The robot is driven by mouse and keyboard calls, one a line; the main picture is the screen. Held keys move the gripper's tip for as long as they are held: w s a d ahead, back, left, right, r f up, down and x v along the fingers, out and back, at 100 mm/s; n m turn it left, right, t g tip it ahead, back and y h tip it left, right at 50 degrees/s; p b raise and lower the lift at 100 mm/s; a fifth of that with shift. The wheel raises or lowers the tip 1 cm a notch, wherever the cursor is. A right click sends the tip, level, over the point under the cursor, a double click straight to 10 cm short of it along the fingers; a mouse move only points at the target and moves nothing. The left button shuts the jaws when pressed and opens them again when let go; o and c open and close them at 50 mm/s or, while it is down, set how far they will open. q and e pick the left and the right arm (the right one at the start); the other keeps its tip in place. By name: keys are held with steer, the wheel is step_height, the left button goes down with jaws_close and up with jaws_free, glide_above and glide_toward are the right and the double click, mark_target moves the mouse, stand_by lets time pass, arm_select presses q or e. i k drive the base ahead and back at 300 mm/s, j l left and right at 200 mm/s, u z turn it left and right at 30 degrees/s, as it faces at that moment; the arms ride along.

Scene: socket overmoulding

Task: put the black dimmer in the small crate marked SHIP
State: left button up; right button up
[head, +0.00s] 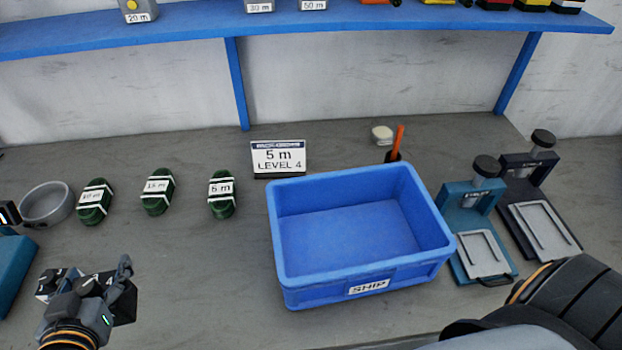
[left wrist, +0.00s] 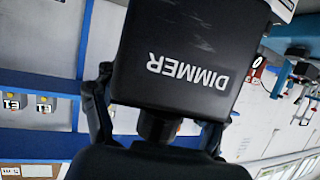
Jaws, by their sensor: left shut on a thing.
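The black dimmer (left wrist: 185,60), a box with white DIMMER lettering, fills the upper middle of the left wrist view. My left gripper (left wrist: 157,122) is shut on it, with a finger at each side of its narrow end. In the head view my left gripper (head: 88,287) is at the lower left, well left of the crate; the dimmer is hard to tell from the dark gripper parts there. The small blue crate marked SHIP (head: 370,278) stands on the bench right of centre. It is open and empty. My right gripper is not in view.
Several green cable coils (head: 157,192) and a grey ring (head: 46,204) lie left of the crate. A 5 m LEVEL 4 sign (head: 278,158) stands behind it. Two presses (head: 470,215) stand close on its right. A blue shelf (head: 180,28) runs above. Bench between left gripper and crate is clear.

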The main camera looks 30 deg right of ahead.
mark_target(378, 229)
steer(key=z, duration=1.1)
